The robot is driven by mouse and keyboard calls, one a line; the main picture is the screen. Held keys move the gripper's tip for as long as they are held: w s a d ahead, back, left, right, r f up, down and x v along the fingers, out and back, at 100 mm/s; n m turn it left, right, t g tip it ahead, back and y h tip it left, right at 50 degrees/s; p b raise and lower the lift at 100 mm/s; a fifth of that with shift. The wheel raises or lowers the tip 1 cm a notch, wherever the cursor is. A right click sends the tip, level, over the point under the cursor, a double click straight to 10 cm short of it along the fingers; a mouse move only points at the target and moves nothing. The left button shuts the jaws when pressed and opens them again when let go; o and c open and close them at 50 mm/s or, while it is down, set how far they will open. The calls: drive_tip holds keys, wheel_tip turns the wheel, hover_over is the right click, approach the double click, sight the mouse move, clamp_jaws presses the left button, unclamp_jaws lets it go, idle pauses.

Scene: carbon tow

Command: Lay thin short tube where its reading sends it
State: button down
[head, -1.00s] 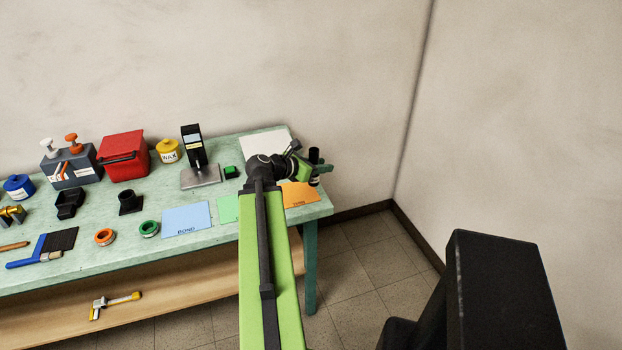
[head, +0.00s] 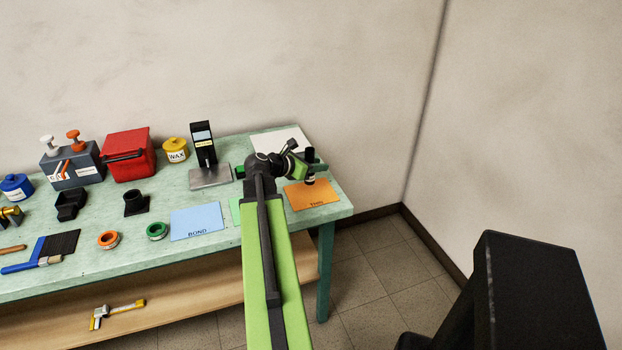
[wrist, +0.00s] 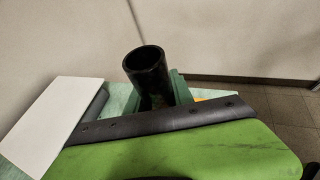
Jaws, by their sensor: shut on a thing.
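A short black tube (head: 310,155) is upright in my gripper (head: 309,168), which is shut on it. In the wrist view the tube (wrist: 147,62) shows its open round top. The tube's lower end hangs over the back part of an orange mat (head: 322,196) with a small dark label that I cannot read surely. Whether the tube touches the mat I cannot tell. A blue mat (head: 196,218) marked BOND lies to the left. A green mat (head: 235,208) is mostly hidden behind my arm. A gauge stand (head: 204,150) with a display stands behind; its reading is too small.
A white sheet (head: 280,140) lies at the back right corner of the green bench (head: 105,238). A yellow WAX pot (head: 176,150), a red box (head: 128,158), a grey box (head: 72,165) and tape rolls (head: 157,231) stand leftward. The bench's right edge is close to the orange mat.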

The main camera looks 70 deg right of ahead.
drive_tip(key=shift+s+f, duration=0.1)
drive_tip(key=shift+f, duration=0.1)
wheel_tip(320, 180, down, 4)
drive_tip(key=b, duration=0.4)
drive_tip(key=shift+r, duration=0.2)
drive_tip(key=shift+f, duration=0.15)
drive_tip(key=c, duration=1.1)
unclamp_jaws()
